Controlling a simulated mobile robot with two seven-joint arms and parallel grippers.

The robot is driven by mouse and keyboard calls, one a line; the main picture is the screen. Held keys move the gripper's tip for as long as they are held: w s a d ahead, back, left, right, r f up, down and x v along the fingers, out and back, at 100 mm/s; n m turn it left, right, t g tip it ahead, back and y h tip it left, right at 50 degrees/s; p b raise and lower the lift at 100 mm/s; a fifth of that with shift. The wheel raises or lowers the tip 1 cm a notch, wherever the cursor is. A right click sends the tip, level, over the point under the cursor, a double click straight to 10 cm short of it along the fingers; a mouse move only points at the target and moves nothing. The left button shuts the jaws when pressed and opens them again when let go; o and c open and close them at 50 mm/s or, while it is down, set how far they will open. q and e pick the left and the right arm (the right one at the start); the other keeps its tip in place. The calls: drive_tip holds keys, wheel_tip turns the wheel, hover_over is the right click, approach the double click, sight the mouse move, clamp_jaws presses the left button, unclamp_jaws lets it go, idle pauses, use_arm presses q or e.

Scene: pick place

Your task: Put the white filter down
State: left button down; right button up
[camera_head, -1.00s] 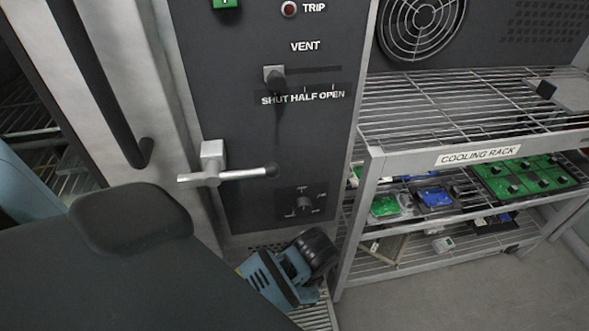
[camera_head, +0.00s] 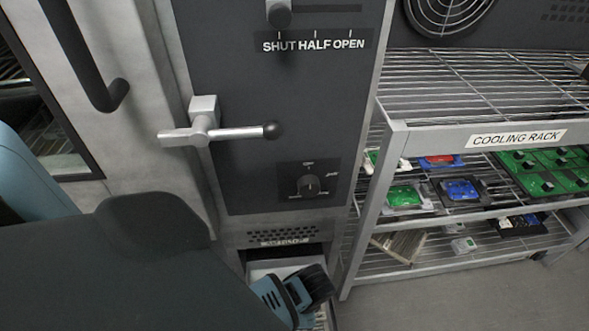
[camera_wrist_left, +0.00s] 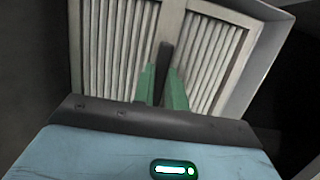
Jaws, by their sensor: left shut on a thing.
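The white filter (camera_wrist_left: 215,55) fills the upper part of the left wrist view, with pale pleats on both sides of a dark middle bar. My left gripper (camera_wrist_left: 163,88) is shut on it, its green fingers on either side of that bar. In the head view my left gripper (camera_head: 312,288) is at the bottom, by a dark opening under the cabinet panel. A pale flat surface shows in that opening behind it; I cannot tell whether this is the filter. My fingertips are hidden there. My right gripper is not in view.
A lever handle (camera_head: 222,133) and a round knob (camera_head: 308,186) stick out of the cabinet above my gripper. The cooling rack (camera_head: 400,150) stands to the right, with green and blue boards and a brownish pleated panel (camera_head: 400,245) on its lower shelves. The floor before it is clear.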

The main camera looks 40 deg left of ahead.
use_arm(q)
drive_tip(key=shift+f, duration=0.85)
wheel_tip(320, 180, down, 3)
drive_tip(key=shift+f+b, duration=0.2)
drive_tip(key=shift+b, duration=0.65)
drive_tip(key=shift+f, duration=0.25)
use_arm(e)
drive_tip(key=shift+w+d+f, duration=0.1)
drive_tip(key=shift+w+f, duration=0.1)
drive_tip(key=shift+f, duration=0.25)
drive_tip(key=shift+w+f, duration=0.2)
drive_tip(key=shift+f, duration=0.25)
use_arm(q)
drive_tip(key=shift+f, duration=0.2)
drive_tip(key=c, duration=1.4)
unclamp_jaws()
